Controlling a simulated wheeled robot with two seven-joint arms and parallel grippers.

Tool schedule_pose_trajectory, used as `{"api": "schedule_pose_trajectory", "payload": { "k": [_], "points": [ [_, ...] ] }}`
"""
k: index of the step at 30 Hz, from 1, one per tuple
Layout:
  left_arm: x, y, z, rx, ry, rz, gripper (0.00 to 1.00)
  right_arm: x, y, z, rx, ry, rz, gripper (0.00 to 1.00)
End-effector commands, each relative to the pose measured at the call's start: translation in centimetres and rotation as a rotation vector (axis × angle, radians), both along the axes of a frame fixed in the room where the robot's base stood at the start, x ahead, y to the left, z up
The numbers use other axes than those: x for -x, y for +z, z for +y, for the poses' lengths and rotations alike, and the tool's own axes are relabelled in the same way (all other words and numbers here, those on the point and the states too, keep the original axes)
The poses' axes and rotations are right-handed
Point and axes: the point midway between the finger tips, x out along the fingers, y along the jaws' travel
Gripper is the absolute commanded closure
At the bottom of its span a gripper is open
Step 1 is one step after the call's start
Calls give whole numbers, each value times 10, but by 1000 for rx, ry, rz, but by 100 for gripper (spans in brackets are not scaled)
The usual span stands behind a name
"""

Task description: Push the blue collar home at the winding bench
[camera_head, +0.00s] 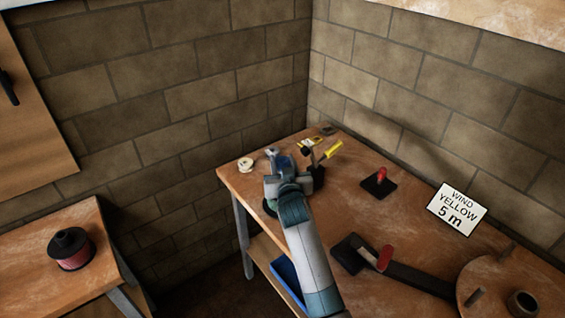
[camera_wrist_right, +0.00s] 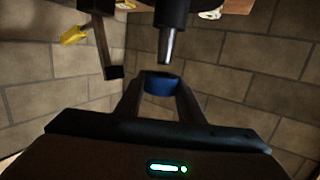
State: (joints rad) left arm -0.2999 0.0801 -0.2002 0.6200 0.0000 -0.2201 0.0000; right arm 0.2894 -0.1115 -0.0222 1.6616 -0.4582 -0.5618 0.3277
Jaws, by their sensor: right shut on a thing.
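My right gripper (camera_head: 272,157) reaches over the far left corner of the winding bench (camera_head: 400,220). In the right wrist view its two fingers are shut on the blue collar (camera_wrist_right: 160,85), a short ring held at the fingertips. A dark post with a tapered metal tip (camera_wrist_right: 167,46) points at the collar. The collar shows just off the tip, not around it; whether they touch, I cannot tell. In the head view the gripper hides most of this spot. My left gripper is not in view.
A dark stand with a yellow handle (camera_head: 332,152) is close to the gripper; the handle also shows in the wrist view (camera_wrist_right: 75,33). A red-knobbed black block (camera_head: 379,181), a sign (camera_head: 457,208) and a white roll (camera_head: 246,164) are on the bench. A spool (camera_head: 71,248) stands on another table.

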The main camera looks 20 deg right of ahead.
Motion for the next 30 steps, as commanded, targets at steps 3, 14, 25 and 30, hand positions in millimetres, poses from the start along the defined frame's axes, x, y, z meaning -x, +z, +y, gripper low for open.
{"api": "schedule_pose_trajectory", "payload": {
  "k": [3,14,25,30],
  "points": [
    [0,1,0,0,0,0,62,0,1,0,0,0,0,88],
    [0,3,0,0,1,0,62,0,0,0,0,0,0,88],
    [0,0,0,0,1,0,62,0,-4,0,0,0,0,88],
    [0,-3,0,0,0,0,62,0,-7,0,0,0,0,88]
  ]
}}
